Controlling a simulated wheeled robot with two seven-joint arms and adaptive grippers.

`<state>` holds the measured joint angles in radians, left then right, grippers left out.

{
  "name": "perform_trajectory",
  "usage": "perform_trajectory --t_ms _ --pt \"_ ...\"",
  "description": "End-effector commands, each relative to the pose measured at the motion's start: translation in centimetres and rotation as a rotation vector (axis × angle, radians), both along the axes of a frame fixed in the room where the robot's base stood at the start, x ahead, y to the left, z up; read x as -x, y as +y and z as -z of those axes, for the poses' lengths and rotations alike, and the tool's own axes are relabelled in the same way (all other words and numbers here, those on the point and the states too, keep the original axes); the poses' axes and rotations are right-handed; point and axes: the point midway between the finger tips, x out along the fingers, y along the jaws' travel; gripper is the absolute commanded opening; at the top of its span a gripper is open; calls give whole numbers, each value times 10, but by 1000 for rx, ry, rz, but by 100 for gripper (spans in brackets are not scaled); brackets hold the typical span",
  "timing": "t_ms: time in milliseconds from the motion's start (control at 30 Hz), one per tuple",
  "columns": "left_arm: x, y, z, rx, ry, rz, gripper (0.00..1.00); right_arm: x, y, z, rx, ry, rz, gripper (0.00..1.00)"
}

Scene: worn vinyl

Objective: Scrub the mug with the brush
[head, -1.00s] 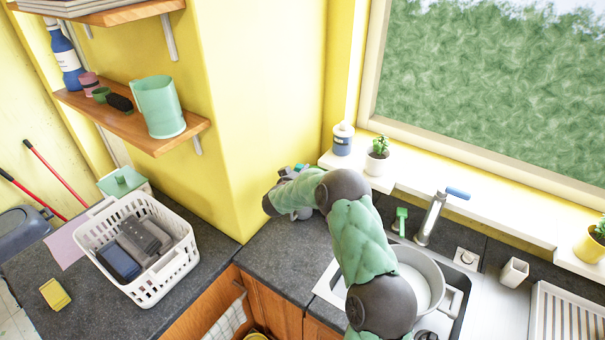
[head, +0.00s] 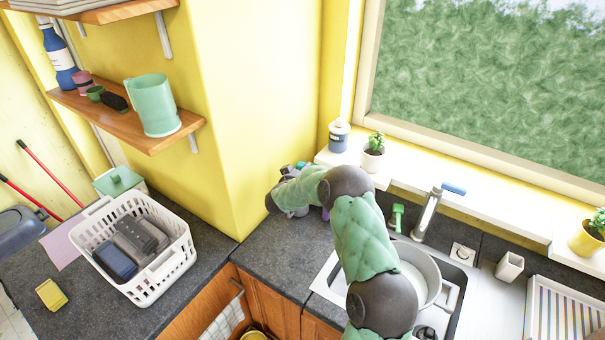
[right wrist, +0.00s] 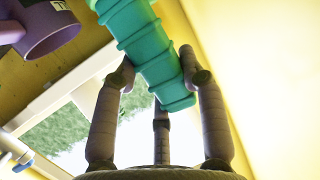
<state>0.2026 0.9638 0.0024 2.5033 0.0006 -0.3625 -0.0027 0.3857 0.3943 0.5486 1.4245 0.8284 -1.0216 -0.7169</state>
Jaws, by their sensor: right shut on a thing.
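My right gripper (head: 286,188) is at the wall corner, over the counter left of the sink. In the right wrist view its fingers (right wrist: 160,82) are closed around a teal ribbed handle, which I take for the brush (right wrist: 143,45). The handle runs out of the top of that view, so its far end is hidden there. A purple mug (right wrist: 48,30) shows at the upper left of the wrist view, apart from the brush. In the head view only a sliver of the mug (head: 326,214) shows behind my arm. My left gripper is not in view.
The sink holds a large pot (head: 430,273); a faucet (head: 427,213) and a small green tool (head: 397,217) stand behind it. A potted cactus (head: 374,155) and a jar (head: 339,137) are on the sill. A white basket (head: 153,283) stands left. Counter between is clear.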

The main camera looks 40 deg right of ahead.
Motion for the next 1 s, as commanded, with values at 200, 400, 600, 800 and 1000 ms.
perform_trajectory --t_ms 200,400,600,800,1000 --pt "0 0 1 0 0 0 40 -10 -8 1 0 1 0 0" --pt "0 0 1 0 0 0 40 -10 -8 2 0 1 0 0" --pt "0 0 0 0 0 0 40 -10 -8 1 0 2 -1 0" --pt "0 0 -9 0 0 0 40 -10 -8 -11 0 1 0 0" --pt "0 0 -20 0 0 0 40 -10 -9 -26 0 1 0 0"
